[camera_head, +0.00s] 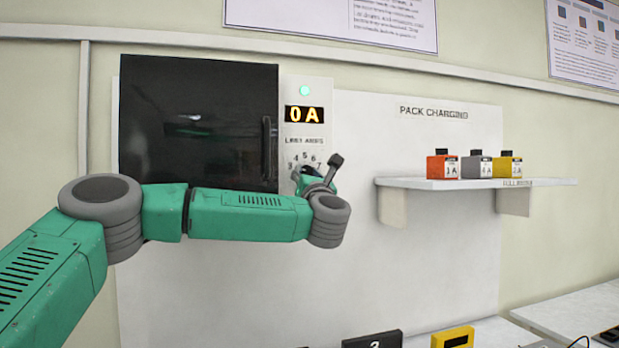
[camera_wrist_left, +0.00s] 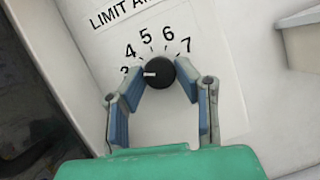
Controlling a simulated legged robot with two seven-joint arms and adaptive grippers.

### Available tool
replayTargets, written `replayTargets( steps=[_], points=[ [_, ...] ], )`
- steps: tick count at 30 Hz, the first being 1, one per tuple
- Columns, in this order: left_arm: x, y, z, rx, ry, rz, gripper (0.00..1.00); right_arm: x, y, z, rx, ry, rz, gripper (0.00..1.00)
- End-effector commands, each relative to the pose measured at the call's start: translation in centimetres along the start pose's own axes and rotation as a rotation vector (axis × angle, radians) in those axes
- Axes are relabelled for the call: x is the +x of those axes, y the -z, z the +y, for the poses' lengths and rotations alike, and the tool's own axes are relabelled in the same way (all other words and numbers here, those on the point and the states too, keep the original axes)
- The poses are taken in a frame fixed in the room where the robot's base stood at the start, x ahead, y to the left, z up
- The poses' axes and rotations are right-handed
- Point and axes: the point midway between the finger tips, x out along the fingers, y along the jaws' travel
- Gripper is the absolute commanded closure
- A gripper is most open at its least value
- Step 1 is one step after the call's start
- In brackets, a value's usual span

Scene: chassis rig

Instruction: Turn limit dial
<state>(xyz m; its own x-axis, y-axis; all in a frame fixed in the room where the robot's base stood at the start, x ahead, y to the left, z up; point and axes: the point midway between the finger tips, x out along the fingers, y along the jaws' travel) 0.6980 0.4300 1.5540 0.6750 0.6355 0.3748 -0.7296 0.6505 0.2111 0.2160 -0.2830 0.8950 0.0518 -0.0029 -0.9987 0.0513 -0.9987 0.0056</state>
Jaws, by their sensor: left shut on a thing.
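The limit dial (camera_wrist_left: 160,72) is a round black knob with a white pointer mark, on a white panel with a printed number scale. In the left wrist view the mark points left, close to the 3, which is partly covered by a finger. My left gripper (camera_wrist_left: 158,82) is shut on the dial, with its blue-padded fingers on either side of it. In the head view my left gripper (camera_head: 318,175) is at the scale below the display, and the dial is mostly hidden behind it. The orange display (camera_head: 304,114) reads 0 A. My right gripper is not in view.
A black cabinet door (camera_head: 198,125) with a handle is just left of the dial panel. A white shelf (camera_head: 400,183) with several coloured packs (camera_head: 444,168) is at right. A green light (camera_head: 305,90) glows above the display. Tables are below right.

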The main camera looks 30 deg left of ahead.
Motion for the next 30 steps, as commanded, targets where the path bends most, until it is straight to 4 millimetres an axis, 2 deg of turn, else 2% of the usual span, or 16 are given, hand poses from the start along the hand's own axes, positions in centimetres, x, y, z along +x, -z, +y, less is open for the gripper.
replayTargets(
  steps=[9, 14, 30],
  points=[
    [-0.1, 0.3, 0.0, 0.206, 0.09, 0.007, 1.0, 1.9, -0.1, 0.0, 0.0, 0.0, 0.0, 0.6],
    [-0.1, 0.2, 0.2, 0.348, 0.15, 0.011, 1.0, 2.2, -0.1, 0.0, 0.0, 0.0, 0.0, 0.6],
    [0.1, -0.2, 0.4, 0.807, 0.344, 0.025, 1.0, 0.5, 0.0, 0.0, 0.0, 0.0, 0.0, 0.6]
  ],
)
